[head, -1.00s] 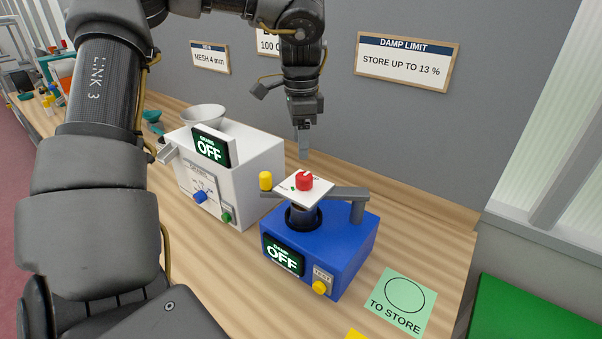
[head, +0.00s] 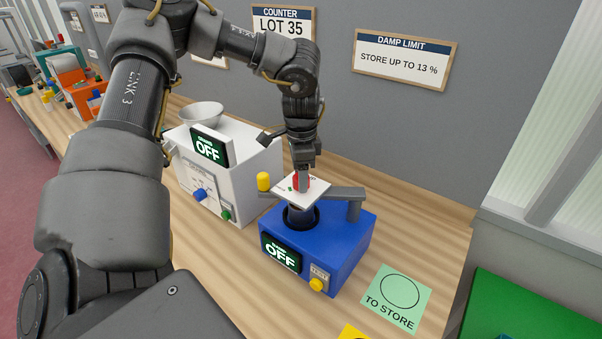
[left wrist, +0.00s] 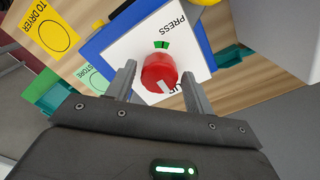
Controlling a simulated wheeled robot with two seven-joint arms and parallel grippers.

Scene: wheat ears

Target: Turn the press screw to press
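The press screw is a red knob (left wrist: 160,72) on a white plate (left wrist: 205,58) marked PRESS and UP. A green mark shows on the plate by PRESS. The knob's white line lies on the side away from that mark, toward UP. In the head view the plate (head: 318,189) sits above the blue tester (head: 335,245), whose display (head: 281,252) reads OFF. My left gripper (head: 302,184) is over the knob, pointing down. In the left wrist view its open fingers (left wrist: 159,73) stand on either side of the knob, with a gap at the left finger. My right gripper is out of view.
A white machine (head: 235,175) with a bowl on top and an OFF display stands left of the tester. A yellow cap (head: 263,182) is beside the plate. A green TO STORE card (head: 397,297) lies at the right on the wooden bench.

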